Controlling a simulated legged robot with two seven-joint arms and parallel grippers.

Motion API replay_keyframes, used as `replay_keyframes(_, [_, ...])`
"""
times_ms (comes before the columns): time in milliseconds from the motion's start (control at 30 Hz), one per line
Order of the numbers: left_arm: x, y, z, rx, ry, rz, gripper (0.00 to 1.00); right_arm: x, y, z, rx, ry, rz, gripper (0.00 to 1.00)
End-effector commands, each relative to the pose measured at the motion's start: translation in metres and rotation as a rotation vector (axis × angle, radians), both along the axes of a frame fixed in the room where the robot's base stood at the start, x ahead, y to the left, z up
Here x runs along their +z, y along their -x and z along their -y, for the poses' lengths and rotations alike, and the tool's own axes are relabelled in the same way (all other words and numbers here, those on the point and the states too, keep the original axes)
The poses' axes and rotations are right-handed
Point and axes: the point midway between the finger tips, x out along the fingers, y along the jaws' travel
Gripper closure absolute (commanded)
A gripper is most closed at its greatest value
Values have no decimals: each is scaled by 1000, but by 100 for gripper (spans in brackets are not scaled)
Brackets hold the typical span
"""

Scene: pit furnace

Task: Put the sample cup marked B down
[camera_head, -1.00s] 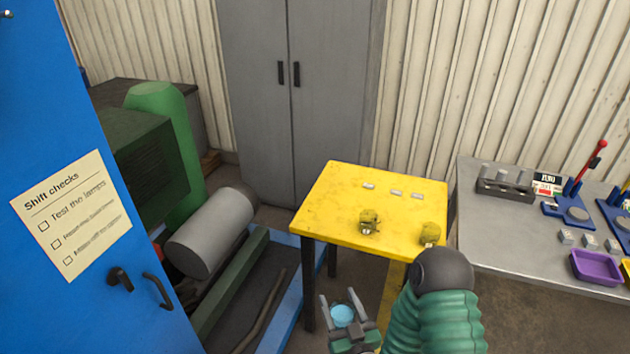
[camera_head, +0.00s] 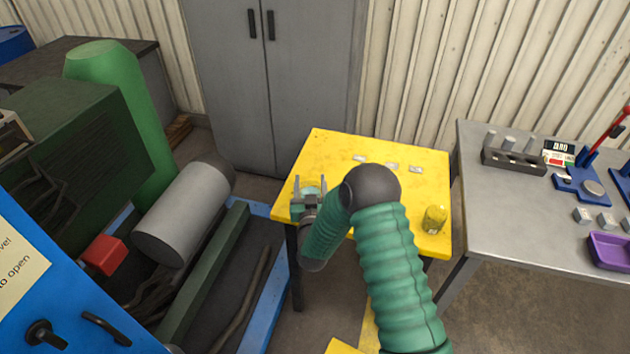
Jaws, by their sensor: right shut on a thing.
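My right gripper (camera_head: 310,186) is shut on a cup (camera_head: 308,190) with a light blue-green top, over the left part of the yellow table (camera_head: 330,147). I cannot read a mark on this cup, and cannot tell whether its base touches the table. A yellow cup (camera_head: 435,218) stands near the table's right front corner. Three small pale labels (camera_head: 391,163) lie in a row towards the back of the table. My right arm covers the table's front middle. My left gripper is not in view.
A grey bench (camera_head: 480,220) with a block of sample holders (camera_head: 513,160), a red-handled press (camera_head: 590,180) and a purple tray (camera_head: 610,250) stands at the right. A grey cylinder (camera_head: 182,215) lies left of the table. A blue cabinet (camera_head: 75,315) fills the lower left.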

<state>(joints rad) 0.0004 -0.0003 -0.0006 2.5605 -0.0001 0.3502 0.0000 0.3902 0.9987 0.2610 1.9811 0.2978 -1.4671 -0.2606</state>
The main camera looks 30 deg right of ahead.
Motion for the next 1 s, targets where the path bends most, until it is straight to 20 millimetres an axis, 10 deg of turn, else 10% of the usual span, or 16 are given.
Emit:
replay_keyframes(267, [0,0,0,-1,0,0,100,-5,-39,27,-2,0,2,83])
replay_keyframes(800, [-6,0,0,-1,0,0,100,-44,-39,26,0,-1,1,83])
replay_keyframes(833, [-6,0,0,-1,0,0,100,-44,-39,26,0,-1,0,42])
replay_keyframes(1000, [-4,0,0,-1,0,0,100,-43,-39,26,0,-1,0,22])
